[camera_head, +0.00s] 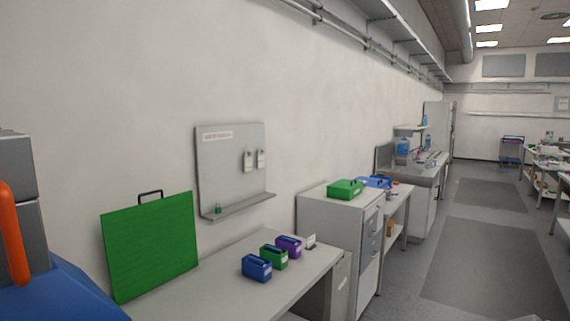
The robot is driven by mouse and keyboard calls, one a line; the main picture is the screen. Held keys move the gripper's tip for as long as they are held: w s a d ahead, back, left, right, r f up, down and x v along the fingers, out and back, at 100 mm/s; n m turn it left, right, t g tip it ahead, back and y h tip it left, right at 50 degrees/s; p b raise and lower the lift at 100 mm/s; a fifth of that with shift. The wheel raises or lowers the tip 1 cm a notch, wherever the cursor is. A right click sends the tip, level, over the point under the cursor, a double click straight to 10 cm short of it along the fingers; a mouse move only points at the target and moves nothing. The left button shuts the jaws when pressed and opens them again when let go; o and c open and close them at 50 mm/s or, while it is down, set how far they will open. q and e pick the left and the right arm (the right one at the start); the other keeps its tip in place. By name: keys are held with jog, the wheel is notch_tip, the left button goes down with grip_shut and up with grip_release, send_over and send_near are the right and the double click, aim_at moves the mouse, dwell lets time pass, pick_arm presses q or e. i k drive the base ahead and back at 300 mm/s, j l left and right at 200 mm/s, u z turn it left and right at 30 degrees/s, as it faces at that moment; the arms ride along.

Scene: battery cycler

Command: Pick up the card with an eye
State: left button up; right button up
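A small whitish card (311,240) stands at the back right of the near table, beside the purple box. All are too small to tell whether any of them bears an eye. Neither of my grippers is in view.
The near table (205,297) holds a blue box (257,268), a green box (273,257), a purple box (289,246) and a green panel with a black handle (150,245). A grey cabinet (335,225) adjoins on the right. Floor is open at right.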

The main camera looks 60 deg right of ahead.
aim_at(248, 166)
jog(key=z, duration=1.65)
jog(key=i+l+u, duration=0.1)
jog(key=u, duration=0.65)
jog(key=i+l+u, duration=0.1)
jog(key=l+u, duration=0.15)
jog(key=i+l+u, duration=0.1)
jog(key=l+u, duration=0.15)
jog(key=i+l+u, duration=0.1)
jog(key=l+u, duration=0.5)
jog(key=l, duration=0.85)
jog(key=l+u, duration=0.15)
jog(key=l, duration=2.45)
